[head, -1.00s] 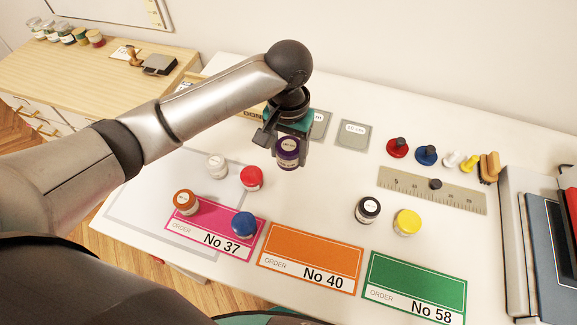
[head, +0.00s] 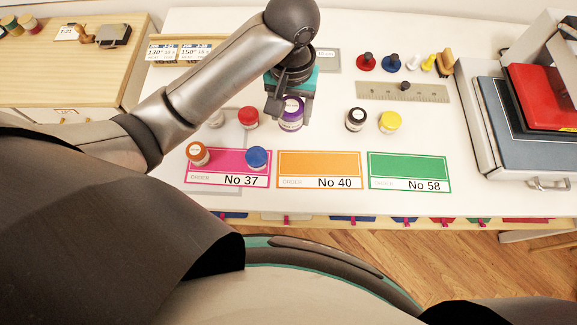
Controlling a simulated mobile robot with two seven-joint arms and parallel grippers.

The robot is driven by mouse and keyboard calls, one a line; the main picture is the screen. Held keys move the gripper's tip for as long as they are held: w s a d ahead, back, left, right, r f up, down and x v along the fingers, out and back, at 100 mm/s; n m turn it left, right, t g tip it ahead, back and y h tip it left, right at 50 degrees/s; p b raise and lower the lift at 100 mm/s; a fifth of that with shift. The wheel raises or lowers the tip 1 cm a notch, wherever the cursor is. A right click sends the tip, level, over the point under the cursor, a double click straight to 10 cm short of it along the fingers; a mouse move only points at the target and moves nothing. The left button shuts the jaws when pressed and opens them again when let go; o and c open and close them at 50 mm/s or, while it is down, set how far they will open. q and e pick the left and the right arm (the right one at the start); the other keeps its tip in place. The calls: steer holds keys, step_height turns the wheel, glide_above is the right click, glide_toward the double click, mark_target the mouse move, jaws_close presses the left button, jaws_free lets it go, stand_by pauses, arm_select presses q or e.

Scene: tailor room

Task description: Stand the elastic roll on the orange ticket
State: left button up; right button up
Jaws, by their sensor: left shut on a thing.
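My right gripper is not in view.
An orange-topped roll (head: 198,153) and a blue roll (head: 257,157) stand on the pink ticket. A red roll (head: 248,117) is left of my gripper. A black roll (head: 356,119) and a yellow roll (head: 390,122) stand behind the green ticket. A ruler (head: 425,93) lies further back.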

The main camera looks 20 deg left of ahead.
arm_select(q)
steer(key=shift+s+d+f, duration=0.1)
steer(key=shift+s+f, duration=0.05)
steer(key=shift+s, duration=0.15)
steer(key=b, duration=0.1)
glide_above(290, 163)
step_height(290, 163, down, 8)
step_height(290, 163, down, 7)
steer(key=shift+f+b, duration=0.15)
steer(key=shift+b, duration=0.55)
steer(key=shift+f, duration=0.55)
step_height(290, 163, down, 3)
steer(key=shift+f+b, duration=0.1)
steer(key=shift+b, duration=0.35)
steer(key=shift+f, duration=0.1)
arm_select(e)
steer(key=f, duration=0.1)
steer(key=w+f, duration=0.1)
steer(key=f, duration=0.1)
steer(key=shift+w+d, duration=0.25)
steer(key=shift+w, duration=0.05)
arm_select(q)
steer(key=shift+f, duration=0.15)
steer(key=o, duration=1.4)
steer(key=shift+c, duration=0.2)
